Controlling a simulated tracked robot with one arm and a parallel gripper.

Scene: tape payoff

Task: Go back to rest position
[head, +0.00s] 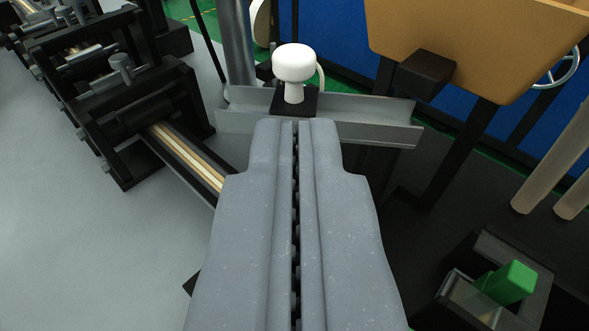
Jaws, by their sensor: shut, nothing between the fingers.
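My gripper (297,124) fills the lower middle of the head view, its two grey fingers side by side with only a narrow dark gap between them. It is shut and holds nothing. Its tips point up the picture toward a white mushroom-shaped knob (294,68) on a black base, which stands on a grey metal channel (375,130). The tips look just short of the knob's base in the picture; I cannot tell whether they touch it. The fingers hide part of the channel and the floor below.
Black roller stands (130,110) with pale tape strips (185,155) are at the left. A tan hopper (470,45) on black legs is at the upper right. A green block (511,282) sits in a dark holder at the lower right. Blue panels (335,40) stand behind. Grey floor (70,230) is clear at the lower left.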

